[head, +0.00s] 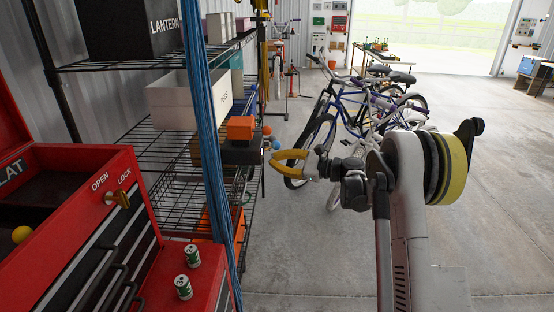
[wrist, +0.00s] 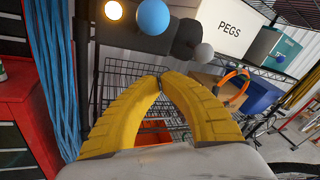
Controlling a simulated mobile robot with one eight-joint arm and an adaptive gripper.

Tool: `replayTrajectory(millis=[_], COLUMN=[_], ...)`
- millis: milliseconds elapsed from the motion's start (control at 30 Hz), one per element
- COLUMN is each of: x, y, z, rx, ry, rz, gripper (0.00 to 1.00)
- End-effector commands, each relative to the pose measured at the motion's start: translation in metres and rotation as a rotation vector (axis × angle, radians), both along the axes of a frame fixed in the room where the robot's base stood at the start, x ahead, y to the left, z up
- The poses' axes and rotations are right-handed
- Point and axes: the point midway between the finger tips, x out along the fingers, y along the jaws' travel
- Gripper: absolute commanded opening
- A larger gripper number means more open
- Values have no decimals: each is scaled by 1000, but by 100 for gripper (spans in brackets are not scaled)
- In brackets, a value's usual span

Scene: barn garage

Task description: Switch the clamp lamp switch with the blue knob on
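The blue knob (wrist: 153,16) is a round ball at the top of the wrist view, in front of a dark unit. It also shows in the head view (head: 267,130), at the front of the dark unit (head: 240,152) on the wire shelf. A round warm light (wrist: 113,10) glows left of the knob; I cannot tell what it belongs to. A grey ball (wrist: 203,52) is to the right of the knob. My gripper (wrist: 160,80) has its yellow fingertips together with nothing between them. The fingers (head: 275,159) are just right of the unit in the head view, apart from the knob in the wrist view.
Blue hanging cords (head: 206,130) and a red tool cabinet (head: 120,185) stand left. A white PEGS bin (head: 180,105) and an orange block (head: 240,127) are on the shelving. Several bicycles (head: 340,115) stand behind. The concrete floor (head: 500,210) at right is clear.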

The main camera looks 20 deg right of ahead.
Motion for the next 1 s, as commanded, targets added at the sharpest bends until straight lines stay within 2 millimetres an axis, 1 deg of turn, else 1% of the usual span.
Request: replayTrajectory(millis=[33,100,300,400,567,1000], x=[-9,-18,-42,-49,-54,-55], y=[-15,-28,-57,-65,-71,-71], z=[11,15,21,22,23,23], rx=[1,1,0,0,1,1], ry=[0,0,-1,-1,-1,-1], rz=[-9,-9,-8,-5,-5,-4], gripper=[0,0,0,0,0,0])
